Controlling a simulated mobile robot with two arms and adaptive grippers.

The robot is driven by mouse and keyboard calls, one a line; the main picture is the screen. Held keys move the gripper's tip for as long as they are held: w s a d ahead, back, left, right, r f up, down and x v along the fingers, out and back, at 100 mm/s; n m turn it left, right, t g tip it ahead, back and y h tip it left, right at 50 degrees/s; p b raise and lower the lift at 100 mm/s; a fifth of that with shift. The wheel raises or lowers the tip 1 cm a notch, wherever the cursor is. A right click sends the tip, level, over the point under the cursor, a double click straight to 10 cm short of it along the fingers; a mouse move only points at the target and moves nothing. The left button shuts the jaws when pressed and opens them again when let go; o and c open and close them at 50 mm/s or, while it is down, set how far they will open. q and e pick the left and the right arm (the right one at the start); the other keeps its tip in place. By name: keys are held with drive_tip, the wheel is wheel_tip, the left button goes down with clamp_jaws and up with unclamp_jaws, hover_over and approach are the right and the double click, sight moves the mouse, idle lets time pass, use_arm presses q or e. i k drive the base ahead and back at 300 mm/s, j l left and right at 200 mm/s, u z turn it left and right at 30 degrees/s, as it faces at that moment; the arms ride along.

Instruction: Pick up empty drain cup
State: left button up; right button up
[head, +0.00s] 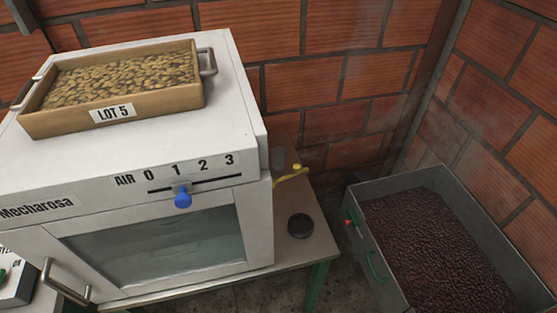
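A small dark round cup (300,225), which looks like the drain cup, stands on the table (318,243) to the right of the white machine. Its inside looks dark, and I cannot tell for certain whether it is empty. A yellow-handled valve or spout (291,174) sticks out from the machine's right side, behind the cup and above the table. Neither of my grippers shows in the head view.
The white machine (220,222) has a glass door and a blue slider knob (182,198). A "LOT 5" tray (125,120) of beans in liquid sits on top. A metal bin (362,241) of dark red cherries stands right. Brick walls (340,70) close the back.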

sight(277, 154)
drive_tip(key=k+l+u, duration=0.5)
drive_tip(key=u, duration=0.2)
drive_tip(key=k+l+u, duration=0.2)
drive_tip(key=u, duration=0.15)
drive_tip(key=k, duration=0.1)
